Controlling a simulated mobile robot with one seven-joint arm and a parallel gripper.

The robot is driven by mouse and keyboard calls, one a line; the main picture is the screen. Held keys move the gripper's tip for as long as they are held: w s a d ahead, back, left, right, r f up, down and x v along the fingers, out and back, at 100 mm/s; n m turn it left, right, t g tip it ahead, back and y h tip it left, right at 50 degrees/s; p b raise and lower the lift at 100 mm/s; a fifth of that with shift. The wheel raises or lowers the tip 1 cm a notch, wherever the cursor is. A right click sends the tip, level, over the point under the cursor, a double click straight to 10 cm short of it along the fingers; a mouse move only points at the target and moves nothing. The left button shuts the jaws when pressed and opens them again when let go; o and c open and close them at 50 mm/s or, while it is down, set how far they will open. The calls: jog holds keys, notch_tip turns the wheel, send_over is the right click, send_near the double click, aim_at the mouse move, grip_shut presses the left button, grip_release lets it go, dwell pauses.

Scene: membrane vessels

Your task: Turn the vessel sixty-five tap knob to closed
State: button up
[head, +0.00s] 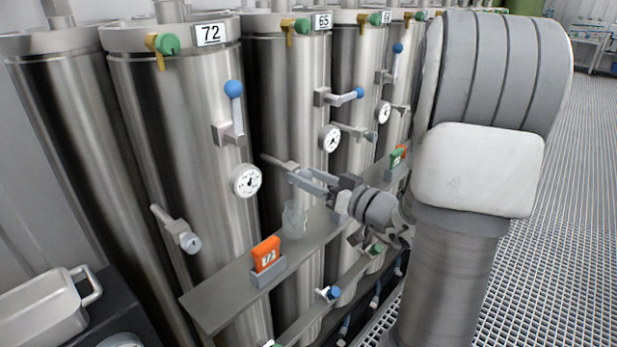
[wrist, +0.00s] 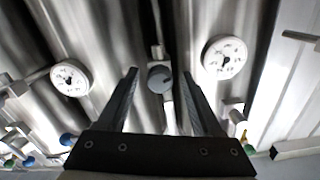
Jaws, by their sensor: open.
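Vessel sixty-five (head: 283,100) is a tall steel cylinder with a "65" label (head: 322,21) near its top. Its tap (head: 278,162) sticks out at mid-height. In the head view the knob end is hidden behind or among my fingers. My gripper (head: 306,179) is open at that tap. In the wrist view the round grey knob (wrist: 159,79) sits between the two dark fingers (wrist: 159,72), with a gap on each side. A dark mark shows on its face, but I cannot tell its setting.
A shelf (head: 222,297) runs below my gripper, bearing a clear jar (head: 295,221) and an orange card holder (head: 267,254). Vessel 72 (head: 180,110) stands left, with a gauge (head: 246,181) and a blue-knobbed lever (head: 234,90). Open grating floor (head: 560,220) lies right.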

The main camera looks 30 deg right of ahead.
jog(key=shift+c, duration=0.2)
grip_shut()
